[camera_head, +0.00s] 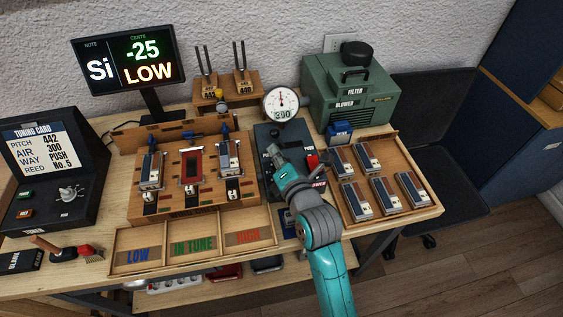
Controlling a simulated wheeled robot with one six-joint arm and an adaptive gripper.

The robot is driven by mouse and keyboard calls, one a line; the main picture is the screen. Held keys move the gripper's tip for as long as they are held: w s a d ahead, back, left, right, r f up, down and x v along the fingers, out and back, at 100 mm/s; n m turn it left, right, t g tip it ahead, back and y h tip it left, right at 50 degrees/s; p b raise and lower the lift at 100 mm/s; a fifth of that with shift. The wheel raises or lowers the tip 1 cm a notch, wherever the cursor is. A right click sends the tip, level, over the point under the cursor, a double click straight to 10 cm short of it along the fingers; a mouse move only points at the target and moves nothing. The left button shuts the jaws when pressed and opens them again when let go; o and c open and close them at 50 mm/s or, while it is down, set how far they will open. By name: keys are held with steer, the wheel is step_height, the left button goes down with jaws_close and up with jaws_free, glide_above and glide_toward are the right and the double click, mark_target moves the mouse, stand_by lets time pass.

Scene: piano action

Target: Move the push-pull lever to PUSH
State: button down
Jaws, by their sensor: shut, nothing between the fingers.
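My gripper (277,162) is shut and empty, low over the dark control panel (268,133) below the round gauge (281,104). A small pale-tipped part (272,150) shows at the fingertips. It may be the push-pull lever, but it is too small to tell, and I cannot tell whether the fingers touch it. The arm hides the lower part of this panel. The tuning card (43,148) at the left reads PITCH 442, AIR 300, WAY PUSH, REED No. 5.
A wooden reed bench (199,206) stands left of my gripper, with a sorting tray (180,260) before it. A wooden tray (417,175) of several reed blocks lies right. A green blower (350,95) stands behind. The display (129,62) reads Si, -25, LOW. The gauge shows about 290.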

mark_target(279, 139)
steer(key=shift+x, duration=1.55)
